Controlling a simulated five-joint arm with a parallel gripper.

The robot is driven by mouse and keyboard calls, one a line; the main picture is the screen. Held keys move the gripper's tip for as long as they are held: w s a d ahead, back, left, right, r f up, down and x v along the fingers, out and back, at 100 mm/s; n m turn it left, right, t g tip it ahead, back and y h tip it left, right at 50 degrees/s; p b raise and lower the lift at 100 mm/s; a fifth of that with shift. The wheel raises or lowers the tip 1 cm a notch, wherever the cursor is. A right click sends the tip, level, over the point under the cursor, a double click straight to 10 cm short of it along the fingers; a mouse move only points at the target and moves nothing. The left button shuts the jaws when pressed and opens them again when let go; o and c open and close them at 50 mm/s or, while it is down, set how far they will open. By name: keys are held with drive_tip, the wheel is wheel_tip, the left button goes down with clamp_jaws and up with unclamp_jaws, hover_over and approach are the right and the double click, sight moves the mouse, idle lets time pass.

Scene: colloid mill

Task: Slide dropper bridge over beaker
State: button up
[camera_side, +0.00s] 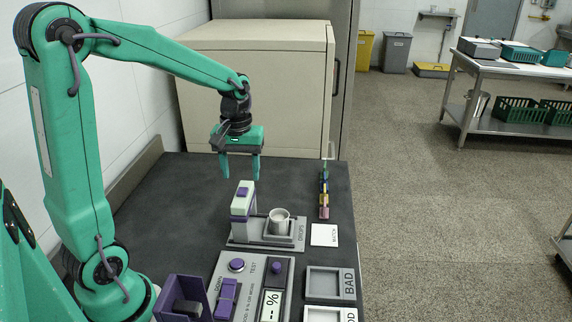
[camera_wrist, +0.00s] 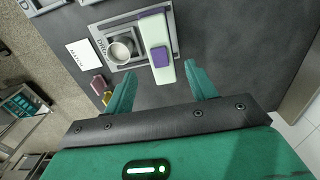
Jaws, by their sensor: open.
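The dropper bridge (camera_side: 243,199), pale with a purple button on top and purple bands, stands at the left end of the grey DROPS base. It also shows in the wrist view (camera_wrist: 155,35), beside the beaker and not over it. The small white beaker (camera_side: 280,222) stands upright on the base, right of the bridge; its open top shows in the wrist view (camera_wrist: 121,48). My gripper (camera_side: 240,177) is open and empty, pointing down above the bridge. In the wrist view its fingertips (camera_wrist: 160,72) are spread with the near end of the bridge just ahead between them.
A white card (camera_side: 324,235) and a row of small coloured pieces (camera_side: 323,195) lie right of the base. A grey test panel (camera_side: 251,285) and the BAD tray (camera_side: 330,283) are nearer the camera. A large beige cabinet (camera_side: 258,85) stands behind. The dark bench left of the base is clear.

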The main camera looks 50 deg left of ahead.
sight(243, 190)
drive_tip(key=shift+f, duration=3)
clamp_jaws()
